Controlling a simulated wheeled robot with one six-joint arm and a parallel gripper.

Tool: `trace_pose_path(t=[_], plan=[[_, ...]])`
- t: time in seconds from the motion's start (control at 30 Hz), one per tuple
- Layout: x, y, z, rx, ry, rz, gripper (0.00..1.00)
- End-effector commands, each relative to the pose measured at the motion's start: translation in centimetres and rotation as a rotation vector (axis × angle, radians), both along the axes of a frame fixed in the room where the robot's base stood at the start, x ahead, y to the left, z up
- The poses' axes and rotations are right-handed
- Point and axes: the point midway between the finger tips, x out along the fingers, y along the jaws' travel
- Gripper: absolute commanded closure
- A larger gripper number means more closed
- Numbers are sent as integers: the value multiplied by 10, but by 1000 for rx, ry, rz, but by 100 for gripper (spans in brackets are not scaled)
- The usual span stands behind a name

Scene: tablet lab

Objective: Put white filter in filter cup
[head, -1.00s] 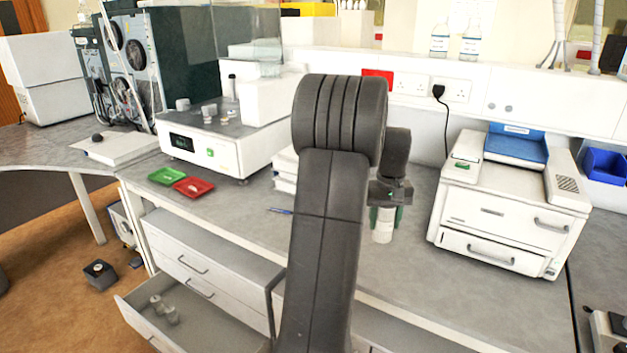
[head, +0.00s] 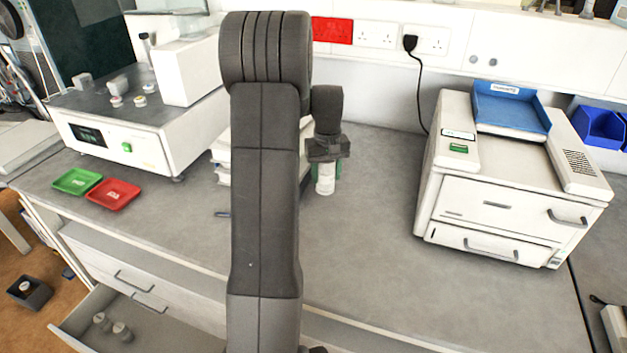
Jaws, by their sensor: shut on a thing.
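My gripper (head: 325,174) points down over the bench, behind and right of my arm. It is shut on a small white cylindrical container (head: 325,187), held upright between greenish fingertips. I cannot tell whether this container is the filter cup, or whether it is clear of the bench. Small white and grey round pieces (head: 117,101) sit on top of the white machine at the left. Two small grey-white pieces (head: 122,332) stand in the open drawer. I cannot pick out the white filter with certainty; my arm hides part of the bench.
A green tray (head: 77,181) and a red tray (head: 113,194) lie at the bench's left front. A white printer-like machine (head: 510,205) with a blue top stands at the right. The open drawer (head: 75,322) juts out at lower left. Bench between gripper and printer-like machine is clear.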

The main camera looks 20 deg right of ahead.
Motion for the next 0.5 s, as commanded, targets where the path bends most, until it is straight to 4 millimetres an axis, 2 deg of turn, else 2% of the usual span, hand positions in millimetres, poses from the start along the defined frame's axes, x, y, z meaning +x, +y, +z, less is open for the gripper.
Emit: trace_pose_path(t=[0.23, 0.4, 0.5], plan=[[0, 0, -21, 1, 2, 0, 78], [0, 0, -45, 1, 3, 0, 78], [0, 0, -50, -1, -1, 0, 78]])
